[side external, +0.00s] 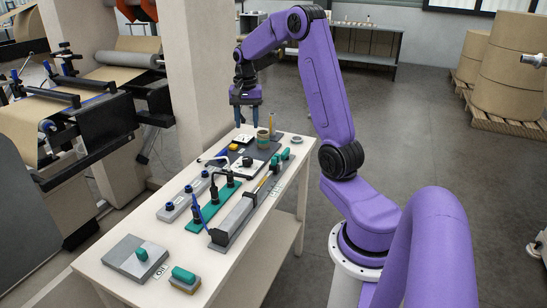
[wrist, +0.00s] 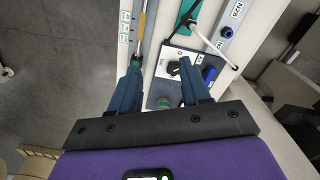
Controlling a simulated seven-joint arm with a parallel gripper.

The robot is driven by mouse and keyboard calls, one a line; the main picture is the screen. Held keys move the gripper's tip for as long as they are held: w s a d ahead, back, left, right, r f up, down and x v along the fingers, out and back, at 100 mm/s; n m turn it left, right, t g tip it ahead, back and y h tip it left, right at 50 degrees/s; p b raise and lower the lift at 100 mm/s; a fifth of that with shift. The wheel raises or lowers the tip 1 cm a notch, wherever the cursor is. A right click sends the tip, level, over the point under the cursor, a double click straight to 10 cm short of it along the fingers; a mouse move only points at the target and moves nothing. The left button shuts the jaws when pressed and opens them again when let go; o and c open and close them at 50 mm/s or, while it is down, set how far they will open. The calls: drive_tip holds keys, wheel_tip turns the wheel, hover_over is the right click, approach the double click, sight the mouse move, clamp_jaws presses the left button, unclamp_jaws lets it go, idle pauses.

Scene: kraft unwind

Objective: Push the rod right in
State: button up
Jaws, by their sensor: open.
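The rod (side external: 262,184), with a yellow stretch and a teal end, lies along a long grey channel block (side external: 232,219) at the table's right side. Part of it sticks out of the block's far end. In the wrist view the yellow rod (wrist: 143,24) runs along the grey rail at upper left, and my left finger is close to its lower end. My gripper (side external: 247,116) is open and empty, pointing down above the far end of the table. It also shows in the wrist view (wrist: 160,88), with a clear gap between its fingers.
A small panel with a black knob and blue part (wrist: 180,68) lies below my gripper. A cup with a pencil (side external: 264,138) stands at the far end. A teal strip with upright black fittings (side external: 215,205) and a grey block (side external: 135,262) lie nearer.

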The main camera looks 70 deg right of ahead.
sight(274, 158)
drive_tip(key=s+d+f+m, duration=0.1)
drive_tip(key=s+d+m, duration=0.35)
drive_tip(key=d, duration=0.65)
wheel_tip(274, 158, down, 18)
drive_tip(key=shift+w+r, duration=0.1)
drive_tip(key=shift+r, duration=0.05)
clamp_jaws()
